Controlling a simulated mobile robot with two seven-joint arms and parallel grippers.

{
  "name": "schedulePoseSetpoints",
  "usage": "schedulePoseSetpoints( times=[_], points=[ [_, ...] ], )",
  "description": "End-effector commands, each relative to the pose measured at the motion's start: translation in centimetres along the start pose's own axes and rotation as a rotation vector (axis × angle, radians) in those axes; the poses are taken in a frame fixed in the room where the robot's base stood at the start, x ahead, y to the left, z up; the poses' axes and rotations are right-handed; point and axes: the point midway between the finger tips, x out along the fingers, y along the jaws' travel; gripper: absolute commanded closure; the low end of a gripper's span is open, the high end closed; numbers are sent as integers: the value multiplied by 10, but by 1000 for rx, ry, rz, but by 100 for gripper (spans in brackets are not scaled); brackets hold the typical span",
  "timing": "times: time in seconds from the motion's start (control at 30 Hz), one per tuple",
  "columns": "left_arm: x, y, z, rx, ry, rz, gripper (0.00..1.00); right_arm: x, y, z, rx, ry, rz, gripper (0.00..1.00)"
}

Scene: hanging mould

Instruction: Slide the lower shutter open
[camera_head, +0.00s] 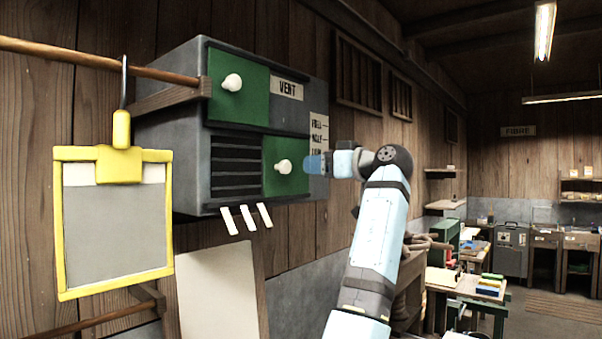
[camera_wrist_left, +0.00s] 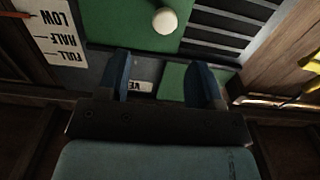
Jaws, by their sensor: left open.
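The lower shutter (camera_head: 272,182) is a green panel with a round white knob (camera_head: 283,166) on the front of a grey vent box (camera_head: 170,140). It covers the right part of the lower opening; dark slats (camera_head: 236,165) show to its left. In the left wrist view, upside down, the lower shutter (camera_wrist_left: 130,25), its knob (camera_wrist_left: 165,20) and the slats (camera_wrist_left: 232,22) show at the top. My left gripper (camera_head: 318,164) is just right of the knob, apart from it. Its blue fingers (camera_wrist_left: 162,72) are open with nothing between them. My right gripper is not in view.
A green upper shutter (camera_head: 242,100) with its own knob sits above. A yellow-framed board (camera_head: 112,225) hangs from a rod at left. White tabs (camera_head: 246,218) hang below the box, above a leaning pale board (camera_head: 220,295).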

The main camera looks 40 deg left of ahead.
Motion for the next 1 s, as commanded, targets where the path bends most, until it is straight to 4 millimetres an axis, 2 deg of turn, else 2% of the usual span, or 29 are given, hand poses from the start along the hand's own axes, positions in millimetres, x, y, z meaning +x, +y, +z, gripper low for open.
schedulePoseSetpoints(
  times=[0.1, 0.3, 0.83, 0.93, 1.0],
  points=[
    [-20, 1, 2, 1, 0, 2, 40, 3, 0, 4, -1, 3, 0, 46],
    [-34, 1, 0, 1, 1, 0, 40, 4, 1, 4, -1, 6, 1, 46],
    [-35, 1, 1, 3, 0, 2, 40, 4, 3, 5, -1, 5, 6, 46],
    [-33, 9, 18, 30, 2, 25, 40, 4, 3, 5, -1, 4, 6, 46],
    [-30, 21, 44, 73, 7, 67, 40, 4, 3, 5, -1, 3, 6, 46]
  ],
)
